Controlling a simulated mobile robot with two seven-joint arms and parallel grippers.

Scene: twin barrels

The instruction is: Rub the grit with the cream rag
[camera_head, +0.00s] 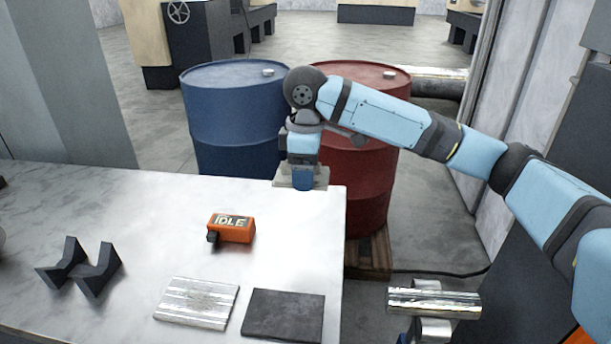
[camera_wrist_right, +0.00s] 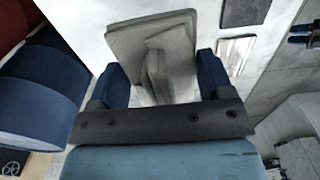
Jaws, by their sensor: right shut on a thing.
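The cream rag (camera_wrist_right: 150,48), grey-beige and folded, sits between the blue fingers of my right gripper (camera_wrist_right: 161,76) in the right wrist view. In the head view my right gripper (camera_head: 303,180) is shut on the rag (camera_head: 321,178) and points down at the far right corner of the white table (camera_head: 150,205). The rag is low over or on the tabletop; I cannot tell whether it touches. I cannot make out any grit; it may be hidden under the rag and gripper.
A blue barrel (camera_head: 225,120) and a red barrel (camera_head: 365,185) stand just beyond the table. An orange block marked IDLE (camera_head: 232,229), a black V-shaped stand (camera_head: 85,268), a silver plate (camera_head: 197,303) and a dark plate (camera_head: 285,315) lie on the table.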

